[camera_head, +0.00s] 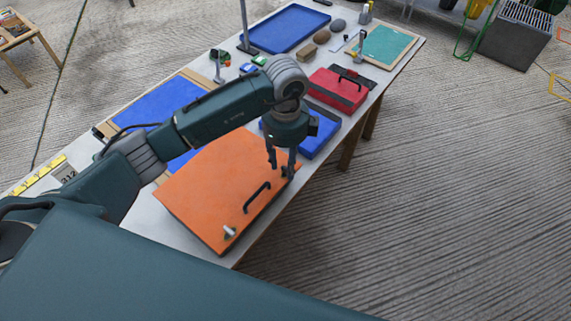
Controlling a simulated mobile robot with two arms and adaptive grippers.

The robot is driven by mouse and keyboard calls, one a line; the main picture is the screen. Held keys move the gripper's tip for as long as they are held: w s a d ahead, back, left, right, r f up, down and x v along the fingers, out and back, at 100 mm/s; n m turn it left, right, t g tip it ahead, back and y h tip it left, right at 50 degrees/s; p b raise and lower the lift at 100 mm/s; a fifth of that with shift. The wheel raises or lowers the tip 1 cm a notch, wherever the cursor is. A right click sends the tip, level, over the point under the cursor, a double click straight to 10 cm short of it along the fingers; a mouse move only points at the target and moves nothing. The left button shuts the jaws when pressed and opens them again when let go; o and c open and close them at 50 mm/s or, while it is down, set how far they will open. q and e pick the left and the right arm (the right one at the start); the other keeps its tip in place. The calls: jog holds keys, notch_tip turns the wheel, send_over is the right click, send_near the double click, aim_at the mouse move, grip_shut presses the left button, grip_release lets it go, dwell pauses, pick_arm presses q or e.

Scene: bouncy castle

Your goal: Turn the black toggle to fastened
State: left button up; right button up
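An orange case (215,185) lies shut on the long table, with a black handle (257,196) near its front edge. A pale metal toggle (229,232) sits at the case's near front corner. A small dark piece (285,173), which looks like the black toggle, is at the far front corner, partly hidden by my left gripper. Its fastened or unfastened state cannot be made out. My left gripper (282,171) points down over that corner, its two fingers apart, right by the dark piece. Contact cannot be told. My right gripper is not in view.
Behind the case are a blue case (315,143) and a red toolbox (338,90) on the table. A blue panel (160,105) lies left, partly behind my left arm. A blue tray (285,28) and a green board (387,45) lie at the far end.

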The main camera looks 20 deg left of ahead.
aim_at(285, 170)
pick_arm(q)
notch_tip(285, 170, up, 10)
jog(key=shift+r, duration=0.25)
jog(key=shift+s+f, duration=0.1)
dwell(0.5)
